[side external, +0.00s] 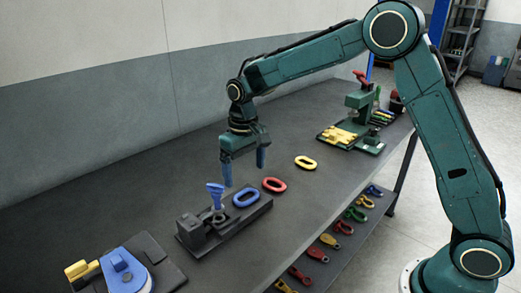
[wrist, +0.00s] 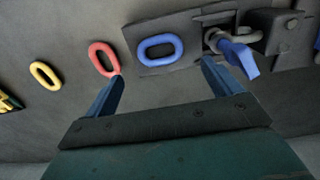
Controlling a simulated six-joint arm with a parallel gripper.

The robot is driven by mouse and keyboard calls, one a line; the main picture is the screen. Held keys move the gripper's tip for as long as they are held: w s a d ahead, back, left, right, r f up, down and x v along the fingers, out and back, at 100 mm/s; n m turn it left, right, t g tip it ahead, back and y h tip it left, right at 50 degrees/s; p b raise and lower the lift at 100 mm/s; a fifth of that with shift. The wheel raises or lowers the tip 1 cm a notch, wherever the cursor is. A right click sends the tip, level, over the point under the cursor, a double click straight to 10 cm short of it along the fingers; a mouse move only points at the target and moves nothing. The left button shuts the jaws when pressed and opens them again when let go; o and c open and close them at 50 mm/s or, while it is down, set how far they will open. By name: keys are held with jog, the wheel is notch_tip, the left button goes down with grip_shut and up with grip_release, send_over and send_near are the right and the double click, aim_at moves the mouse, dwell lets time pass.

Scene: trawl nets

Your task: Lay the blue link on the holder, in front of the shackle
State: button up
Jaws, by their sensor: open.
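The blue link (side external: 247,205) lies flat on the dark holder (side external: 232,229), in front of the shackle (side external: 218,218) with its upright blue pin (side external: 215,190). In the wrist view the blue link (wrist: 139,50) rests on the holder plate (wrist: 190,52), apart from the grey shackle (wrist: 211,36) and its blue pin (wrist: 240,57). My gripper (side external: 244,166) is open and empty above the link, its blue fingers clear of it. In the wrist view the fingertips (wrist: 162,70) are spread wide, with nothing between them.
A red link (side external: 275,191) lies just beyond the holder's end, and a yellow link (side external: 306,168) lies farther along the bench. A green press-like fixture (side external: 362,105) stands at the far end. A blue and yellow part (side external: 125,270) sits at the near left.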

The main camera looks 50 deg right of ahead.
notch_tip(320, 180, up, 5)
jog(key=shift+r, duration=0.1)
dwell(0.7)
jog(key=s+d+r+t, duration=0.35)
jog(key=s+r, duration=0.65)
jog(key=s, duration=0.5)
jog(key=s+d+f+t, duration=0.2)
jog(key=s, duration=1.4)
jog(key=shift+d, duration=0.25)
